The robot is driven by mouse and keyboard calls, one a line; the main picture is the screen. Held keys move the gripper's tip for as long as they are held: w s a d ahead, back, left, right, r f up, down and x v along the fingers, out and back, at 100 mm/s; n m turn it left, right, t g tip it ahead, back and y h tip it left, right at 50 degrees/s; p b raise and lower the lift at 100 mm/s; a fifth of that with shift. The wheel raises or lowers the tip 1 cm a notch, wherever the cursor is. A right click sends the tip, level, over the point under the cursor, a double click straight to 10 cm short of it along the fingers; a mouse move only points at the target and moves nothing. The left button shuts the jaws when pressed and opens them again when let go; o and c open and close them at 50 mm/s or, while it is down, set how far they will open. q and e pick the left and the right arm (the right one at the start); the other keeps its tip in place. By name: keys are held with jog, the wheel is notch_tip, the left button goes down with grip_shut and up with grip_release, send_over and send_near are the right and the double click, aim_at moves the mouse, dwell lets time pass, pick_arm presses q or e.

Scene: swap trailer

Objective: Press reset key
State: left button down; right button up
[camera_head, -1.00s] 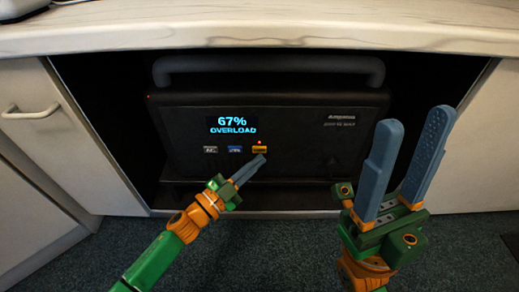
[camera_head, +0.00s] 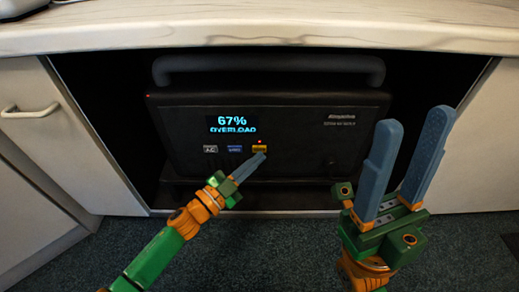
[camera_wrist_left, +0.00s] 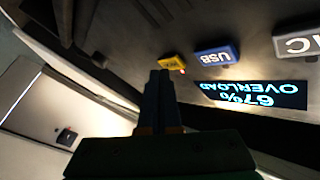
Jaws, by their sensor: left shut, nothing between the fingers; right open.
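A dark power unit with a top handle stands in the cabinet opening. Its display (camera_head: 232,124) reads 67% OVERLOAD. Below it sit a grey AC key (camera_head: 210,149), a blue USB key (camera_head: 234,149) and a yellow key (camera_head: 259,148) with a small red light above it. I cannot read the yellow key's label, and no key readably says reset. My left gripper (camera_head: 263,157) is shut and empty, its tips at the lower edge of the yellow key. In the left wrist view the yellow key (camera_wrist_left: 172,62) is just beyond the fingertips; contact is unclear. My right gripper (camera_head: 414,118) is open and empty.
A pale countertop (camera_head: 270,28) overhangs the opening. A white cabinet door with a handle (camera_head: 30,110) is on the left, and a white panel (camera_head: 485,165) is on the right. Dark carpet (camera_head: 270,245) lies below.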

pick_arm(q)
jog(key=shift+w, duration=0.45)
dwell(0.6)
jog(key=shift+s, duration=0.1)
jog(key=shift+s+p, duration=0.4)
jog(key=shift+s, duration=0.35)
jog(key=s+p, duration=0.2)
jog(key=s, duration=0.3)
jog(key=shift+p, duration=0.35)
